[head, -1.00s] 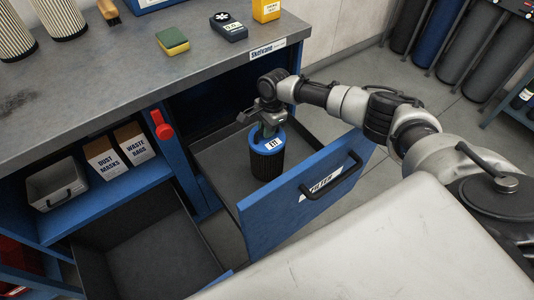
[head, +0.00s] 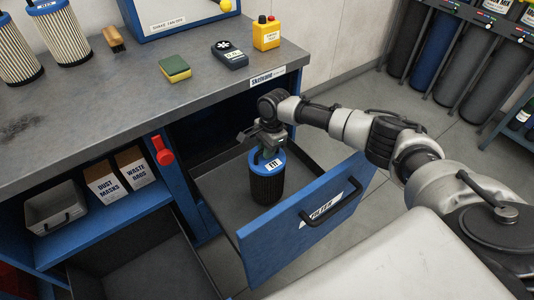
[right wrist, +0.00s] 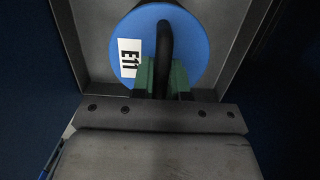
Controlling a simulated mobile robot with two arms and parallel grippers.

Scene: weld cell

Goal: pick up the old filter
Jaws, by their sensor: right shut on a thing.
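The old filter (head: 267,187) is a dark pleated cylinder with a blue top cap and a white label. It is upright within the open drawer (head: 222,205) of the workbench. My right gripper (head: 268,147) is above the cap, shut on the filter's handle. In the right wrist view, the green fingers (right wrist: 162,80) are at the black loop handle on the blue cap (right wrist: 190,45). I cannot tell whether the filter's base touches the drawer floor. My left gripper is not in view.
The drawer's blue front (head: 290,235) with its black handle stands close in front of the filter. The bench top (head: 120,100) holds two pale filters, a brush, a sponge (head: 174,68), a meter and a yellow box. An open shelf with boxes (head: 103,183) is at left.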

